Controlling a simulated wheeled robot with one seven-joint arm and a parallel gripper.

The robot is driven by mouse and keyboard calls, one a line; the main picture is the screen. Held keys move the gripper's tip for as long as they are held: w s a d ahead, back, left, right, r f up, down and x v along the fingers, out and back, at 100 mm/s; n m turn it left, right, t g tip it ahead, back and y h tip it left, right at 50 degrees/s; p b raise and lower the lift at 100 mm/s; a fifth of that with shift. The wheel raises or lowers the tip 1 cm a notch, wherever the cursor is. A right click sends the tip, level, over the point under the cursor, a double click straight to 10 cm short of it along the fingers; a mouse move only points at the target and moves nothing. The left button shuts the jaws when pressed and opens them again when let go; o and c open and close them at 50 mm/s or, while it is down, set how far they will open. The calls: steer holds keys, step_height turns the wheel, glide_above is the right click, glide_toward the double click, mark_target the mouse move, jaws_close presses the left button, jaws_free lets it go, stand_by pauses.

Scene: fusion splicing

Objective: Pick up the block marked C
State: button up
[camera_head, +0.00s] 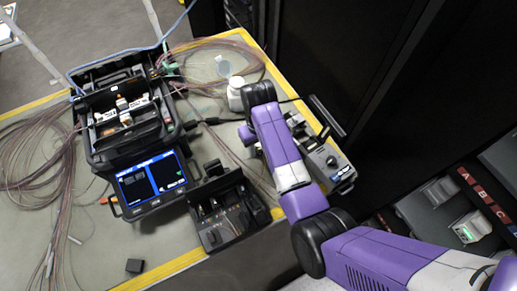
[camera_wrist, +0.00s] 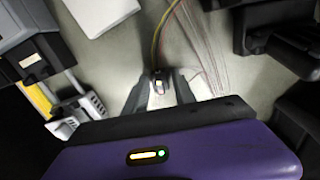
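My gripper (camera_wrist: 160,78) shows in the wrist view as two dark fingers close together. A small pale spot lies between the tips. I cannot tell whether it is held or lies behind them. In the head view my gripper is hidden behind my purple arm. A red strip with letters A, B and C (camera_head: 500,212) is at the right edge of the head view. A pale block with a green light (camera_head: 470,227) sits beside this strip. I cannot read a letter on any block itself, so I cannot tell which is marked C.
A fusion splicer (camera_head: 150,185) with a lit blue screen stands on the yellow-edged table (camera_head: 165,245). A dark tool (camera_head: 228,212) stands to its right. Loose fibres spread at left, and a white bottle (camera_head: 235,96) stands behind.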

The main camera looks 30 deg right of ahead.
jaws_close()
steer(key=shift+r, duration=0.1)
